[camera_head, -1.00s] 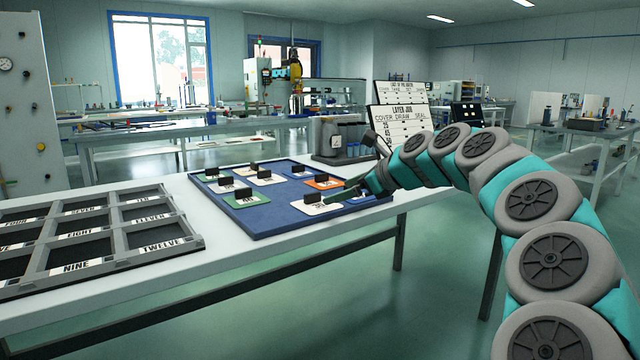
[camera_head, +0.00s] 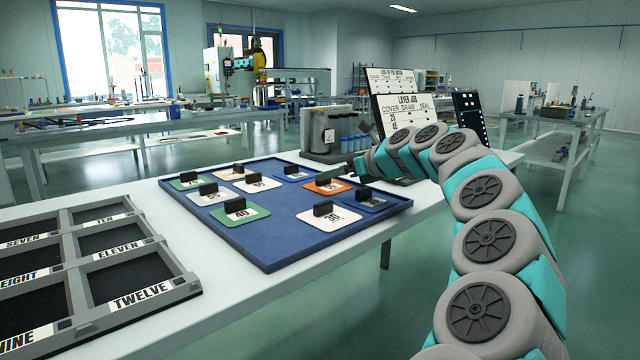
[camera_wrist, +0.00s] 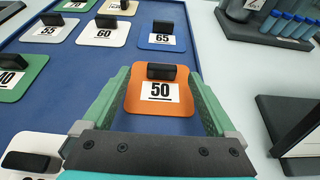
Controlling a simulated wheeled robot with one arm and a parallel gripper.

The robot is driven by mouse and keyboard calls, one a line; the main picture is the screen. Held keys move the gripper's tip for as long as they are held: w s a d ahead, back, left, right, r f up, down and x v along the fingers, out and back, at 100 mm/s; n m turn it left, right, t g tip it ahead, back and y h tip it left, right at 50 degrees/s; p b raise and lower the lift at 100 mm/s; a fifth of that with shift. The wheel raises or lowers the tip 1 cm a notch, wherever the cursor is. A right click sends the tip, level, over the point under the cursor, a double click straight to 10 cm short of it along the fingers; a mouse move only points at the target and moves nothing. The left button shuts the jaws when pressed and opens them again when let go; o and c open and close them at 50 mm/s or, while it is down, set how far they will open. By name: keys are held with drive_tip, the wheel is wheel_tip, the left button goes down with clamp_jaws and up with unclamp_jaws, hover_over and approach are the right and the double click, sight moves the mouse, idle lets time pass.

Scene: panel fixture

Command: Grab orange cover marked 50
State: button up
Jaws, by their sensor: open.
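The orange cover marked 50 (camera_wrist: 160,108) lies on the blue tray with its black handle (camera_wrist: 161,72) standing up. It sits centred between the two green fingers of my open gripper (camera_wrist: 162,98) in the wrist view. The fingers are apart from the handle on both sides, and I cannot tell how high above the tray they are. In the head view the orange cover (camera_head: 326,187) is at the tray's right side, partly behind my gripper (camera_head: 335,173).
The blue tray (camera_head: 285,250) holds other covers: a white 30 (camera_head: 340,219), a green 40 (camera_head: 252,215), and a blue 65 (camera_wrist: 161,41) among several. A grey rack (camera_head: 190,288) stands at left. Bottles (camera_head: 352,143) and a sign board (camera_head: 400,95) stand behind.

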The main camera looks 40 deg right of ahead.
sight(328, 182)
drive_tip(key=shift+x, duration=3.05)
drive_tip(key=shift+d, duration=0.1)
clamp_jaws()
drive_tip(key=shift+r, duration=0.1)
